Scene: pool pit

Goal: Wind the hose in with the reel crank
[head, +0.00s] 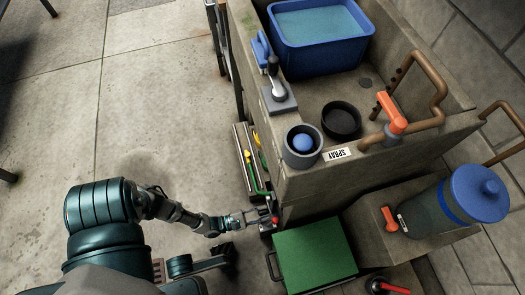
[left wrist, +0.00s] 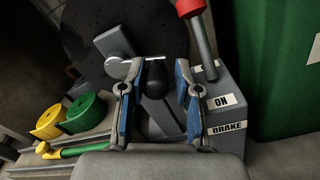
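The reel (left wrist: 92,35) shows in the left wrist view as a large dark disc. Its crank has a grey arm (left wrist: 116,44) and a black handle (left wrist: 156,80). My left gripper (left wrist: 158,88) is open, with one blue-padded finger on each side of the black handle in the picture; I see gaps on both sides. Whether the handle lies at fingertip depth I cannot tell. A brake lever with a red knob (left wrist: 190,8) stands right of the fingers, on a grey box labelled ON and BRAKE (left wrist: 228,126). In the head view my left gripper (head: 258,216) is beside the red knob (head: 275,220). The hose is not clearly visible.
A green box (head: 312,255) stands just right of the reel. Yellow and green rolls (left wrist: 62,116) lie on a rack left of it. A stone sink (head: 310,185) holds a blue basin (head: 318,38).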

